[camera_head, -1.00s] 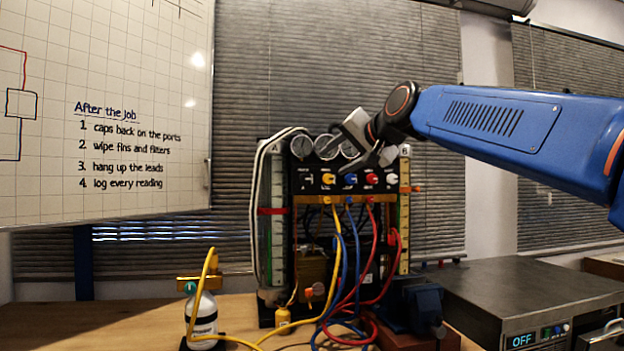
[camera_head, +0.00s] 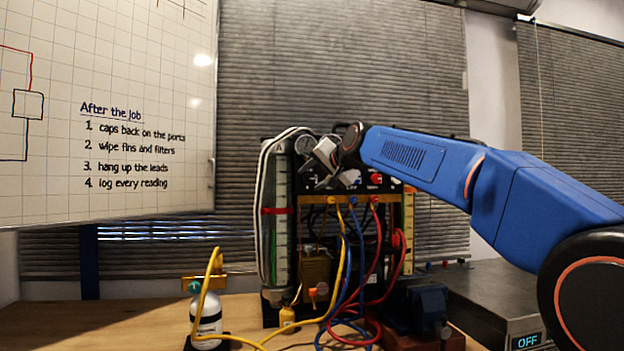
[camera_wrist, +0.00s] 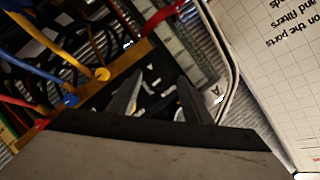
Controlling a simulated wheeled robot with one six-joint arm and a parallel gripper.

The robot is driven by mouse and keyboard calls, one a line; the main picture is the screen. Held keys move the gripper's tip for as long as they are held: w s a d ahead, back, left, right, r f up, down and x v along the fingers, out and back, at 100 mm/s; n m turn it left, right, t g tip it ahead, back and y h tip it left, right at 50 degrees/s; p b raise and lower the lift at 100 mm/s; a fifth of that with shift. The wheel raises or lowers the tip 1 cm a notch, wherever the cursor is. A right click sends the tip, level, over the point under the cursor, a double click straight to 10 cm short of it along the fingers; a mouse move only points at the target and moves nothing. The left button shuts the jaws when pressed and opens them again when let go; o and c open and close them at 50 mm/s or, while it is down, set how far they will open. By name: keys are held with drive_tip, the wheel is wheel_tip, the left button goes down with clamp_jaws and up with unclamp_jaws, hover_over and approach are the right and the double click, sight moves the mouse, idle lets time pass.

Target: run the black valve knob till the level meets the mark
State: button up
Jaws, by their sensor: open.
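The gauge rig's dark panel (camera_head: 310,195) carries a row of knobs. The black knob is hidden behind my gripper (camera_head: 322,184) in the head view and cannot be made out clearly in the wrist view. My gripper is open at the panel's left end; its two fingers also show in the wrist view (camera_wrist: 160,98), pointing at the dark panel. Contact cannot be told.
Yellow, blue and red hoses (camera_head: 345,255) hang from the panel's lower edge. A white tube (camera_head: 262,190) loops around column A. A small bottle (camera_head: 206,318) stands at left; a grey box marked OFF (camera_head: 525,342) is at right.

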drive_tip(key=shift+w+a+f, duration=0.15)
drive_tip(key=shift+w+a, duration=0.1)
drive_tip(key=shift+w, duration=0.15)
drive_tip(key=c, duration=1.1)
drive_tip(key=shift+o, duration=0.2)
